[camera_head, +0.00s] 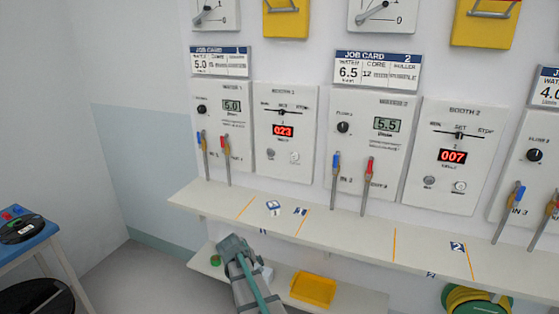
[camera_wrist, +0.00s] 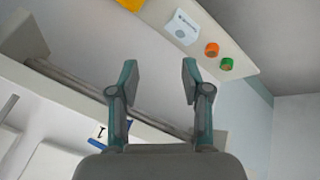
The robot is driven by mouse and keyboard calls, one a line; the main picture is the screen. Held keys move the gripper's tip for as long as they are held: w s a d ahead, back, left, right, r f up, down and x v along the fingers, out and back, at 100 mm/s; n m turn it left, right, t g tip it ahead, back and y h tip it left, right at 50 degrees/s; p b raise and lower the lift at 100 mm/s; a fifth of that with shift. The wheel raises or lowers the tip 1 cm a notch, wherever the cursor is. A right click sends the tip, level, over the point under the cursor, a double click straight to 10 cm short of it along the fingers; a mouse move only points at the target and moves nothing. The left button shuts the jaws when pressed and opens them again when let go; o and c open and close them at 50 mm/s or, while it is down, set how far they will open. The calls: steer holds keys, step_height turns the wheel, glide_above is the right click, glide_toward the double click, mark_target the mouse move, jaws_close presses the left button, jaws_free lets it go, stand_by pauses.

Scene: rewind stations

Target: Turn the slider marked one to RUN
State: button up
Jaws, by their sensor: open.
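The Booth 1 panel (camera_head: 285,160) is white, with a red display reading 023, and hangs on the wall above the shelf. Its slider (camera_head: 282,112) is a small dark knob on a horizontal track near the top, and looks to stand near the middle, by SET. The end labels are too small to read surely. My gripper (camera_head: 234,246) is low in front of the shelf edge, below and left of the panel, touching nothing I can see. In the wrist view my gripper (camera_wrist: 160,82) has its two fingers apart with nothing between them. The slider is not in the wrist view.
The white shelf (camera_head: 345,232) juts out below the panels. Upright taps with blue (camera_head: 202,140) and red (camera_head: 370,168) handles stand along it. The Booth 2 panel (camera_head: 455,155) is to the right. A lower shelf (camera_head: 370,300) holds a yellow tray (camera_head: 313,290). A blue table (camera_head: 35,240) stands left.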

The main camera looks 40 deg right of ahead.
steer(key=w+d+r+m+t+h, duration=0.1)
steer(key=w+d+r, duration=0.25)
steer(key=r, duration=0.45)
steer(key=w+d+r+m+t+h, duration=0.15)
steer(key=d+r, duration=0.25)
steer(key=r, duration=0.4)
steer(key=w+d+r+m+h, duration=0.15)
steer(key=w+d+r, duration=0.25)
steer(key=r, duration=0.4)
steer(key=m+t+h+p, duration=0.2)
steer(key=m+t+h, duration=0.2)
steer(key=h, duration=0.2)
glide_toward(281, 113)
steer(key=p+x, duration=0.1)
steer(key=x, duration=0.2)
steer(key=p+x, duration=0.1)
steer(key=x, duration=0.3)
steer(key=shift+w+d+r+p, duration=0.2)
steer(key=shift+w+r+p, duration=0.05)
steer(key=shift+p, duration=0.15)
steer(key=shift+w+d+f, duration=0.15)
steer(key=shift+w+d, duration=0.15)
steer(key=shift+d, duration=0.35)
jaws_close()
